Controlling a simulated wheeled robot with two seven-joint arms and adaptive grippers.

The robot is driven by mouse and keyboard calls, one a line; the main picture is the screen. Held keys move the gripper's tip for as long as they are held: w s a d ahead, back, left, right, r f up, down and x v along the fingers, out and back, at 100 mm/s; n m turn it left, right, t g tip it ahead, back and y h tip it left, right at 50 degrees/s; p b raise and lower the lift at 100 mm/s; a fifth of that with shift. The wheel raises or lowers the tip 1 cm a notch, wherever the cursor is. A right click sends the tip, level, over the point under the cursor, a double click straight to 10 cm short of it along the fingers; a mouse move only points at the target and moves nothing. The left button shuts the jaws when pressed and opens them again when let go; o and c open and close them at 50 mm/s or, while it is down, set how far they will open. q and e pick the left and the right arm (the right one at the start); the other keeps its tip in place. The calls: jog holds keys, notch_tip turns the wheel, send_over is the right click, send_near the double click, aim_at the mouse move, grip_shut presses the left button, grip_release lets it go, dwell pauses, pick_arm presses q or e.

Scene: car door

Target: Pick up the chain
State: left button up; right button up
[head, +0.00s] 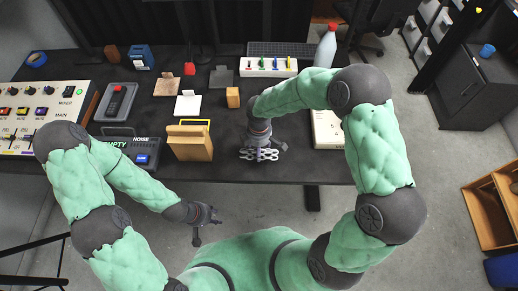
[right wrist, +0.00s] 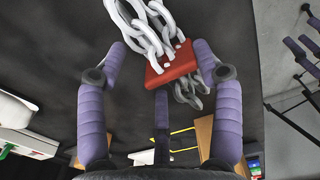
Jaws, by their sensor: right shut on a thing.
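The chain (head: 262,154) is made of silvery links and lies at the front edge of the dark table in the head view. In the right wrist view its links (right wrist: 150,25) and a red block (right wrist: 170,63) on it show between and beyond the purple fingers. My right gripper (right wrist: 160,60) is shut on the chain; the exact contact is partly hidden. In the head view the right hand is above the chain and covers part of it. My left gripper (head: 206,222) is open and empty, in front of the table edge and apart from everything.
A wooden box (head: 190,144) and a black device with a blue button (head: 135,153) stand left of the chain. A white box (head: 327,130) lies to the right. A bottle (head: 326,48) and a white panel with coloured sliders (head: 268,68) stand behind. A mixer (head: 45,110) fills the left.

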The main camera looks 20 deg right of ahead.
jog(key=s+a+r+p, duration=0.4)
jog(key=s+a+r, duration=0.3)
jog(key=s+r, duration=0.45)
jog(key=w+a+r+p, duration=0.1)
jog(key=w+a, duration=0.1)
jog(key=a, duration=0.5)
jog(key=w+a+r+p, duration=0.1)
jog(key=w+a+p, duration=0.1)
jog(key=a, duration=0.6)
jog(key=shift+w+a, duration=0.2)
jog(key=shift+w, duration=0.2)
jog(key=s+a, duration=0.1)
jog(key=a, duration=0.4)
jog(key=w+d+p, duration=0.1)
jog(key=w+d, duration=0.1)
jog(key=d, duration=0.7)
jog(key=shift+d, duration=0.4)
jog(key=shift+w, duration=0.1)
